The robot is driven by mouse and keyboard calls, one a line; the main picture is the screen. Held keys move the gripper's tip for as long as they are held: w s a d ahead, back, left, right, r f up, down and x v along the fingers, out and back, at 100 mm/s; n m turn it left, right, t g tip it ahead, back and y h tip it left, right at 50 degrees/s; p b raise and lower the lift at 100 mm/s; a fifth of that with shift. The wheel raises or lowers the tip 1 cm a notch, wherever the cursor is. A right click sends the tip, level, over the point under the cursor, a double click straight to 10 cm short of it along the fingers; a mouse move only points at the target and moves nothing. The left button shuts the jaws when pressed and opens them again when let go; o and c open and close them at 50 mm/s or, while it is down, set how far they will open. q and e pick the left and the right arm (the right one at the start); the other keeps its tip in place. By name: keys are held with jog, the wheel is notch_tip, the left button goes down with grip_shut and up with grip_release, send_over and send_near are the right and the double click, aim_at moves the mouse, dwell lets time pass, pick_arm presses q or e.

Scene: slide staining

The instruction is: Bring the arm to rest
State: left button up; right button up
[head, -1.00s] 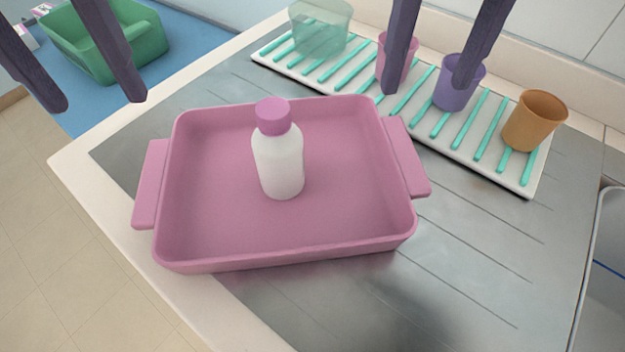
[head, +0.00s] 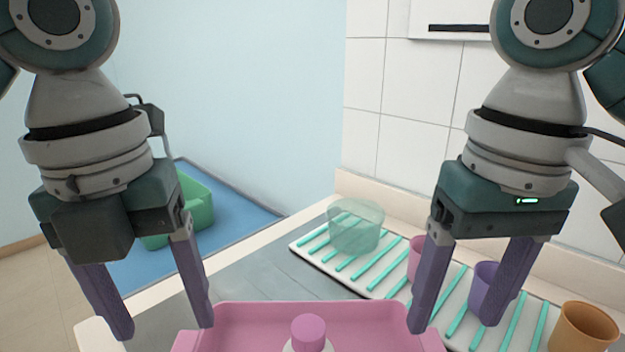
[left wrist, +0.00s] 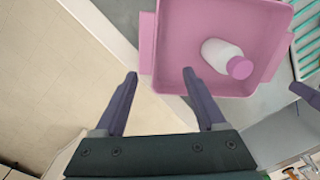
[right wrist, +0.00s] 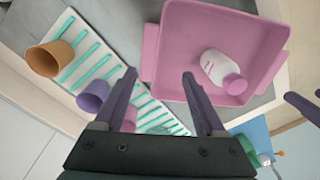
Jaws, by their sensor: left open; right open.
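My left gripper (head: 165,332) is open and empty, raised at the left of the head view. My right gripper (head: 452,328) is open and empty, raised at the right. Both point downward. A white bottle with a pink cap (head: 309,330) stands in a pink tray (head: 245,312), mostly cut off by the lower edge of the head view. In the left wrist view, the bottle (left wrist: 218,55) and tray (left wrist: 165,70) lie beyond the open fingers. The right wrist view also shows the bottle (right wrist: 214,66) inside the tray (right wrist: 172,45), apart from the fingers.
A white rack with teal bars (head: 372,285) holds a clear green container (head: 356,228), a pink cup (head: 416,258), a purple cup (head: 484,290) and an orange cup (head: 582,328). A green bin (head: 198,205) stands on a blue surface (head: 235,225) behind. A tiled wall rises at the back right.

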pick_arm(q)
jog(key=s+d+f+n+t+h+p, duration=0.3)
jog(key=s+n, duration=0.5)
jog(key=n, duration=0.6)
pick_arm(e)
jog(key=s+a+f+n+t+y, duration=0.1)
jog(key=s+a+f+t+y, duration=0.2)
jog(key=s, duration=0.5)
pick_arm(q)
jog(key=s+a+n+y+p, duration=0.25)
jog(key=s+a+n, duration=0.65)
jog(key=n, duration=0.8)
pick_arm(e)
jog(key=s+d+h, duration=0.3)
jog(key=s+d, duration=0.5)
jog(key=s, duration=0.1)
pick_arm(q)
notch_tip(320, 180, up, 39)
jog(key=p, duration=3.7)
jog(key=shift+n+y+p, duration=0.3)
jog(key=shift+n+y, duration=0.1)
jog(key=shift+y, duration=0.05)
pick_arm(e)
notch_tip(320, 180, up, 39)
jog(key=shift+d, duration=0.25)
pick_arm(q)
jog(key=shift+f, duration=0.1)
pick_arm(e)
jog(key=shift+s+f, duration=0.1)
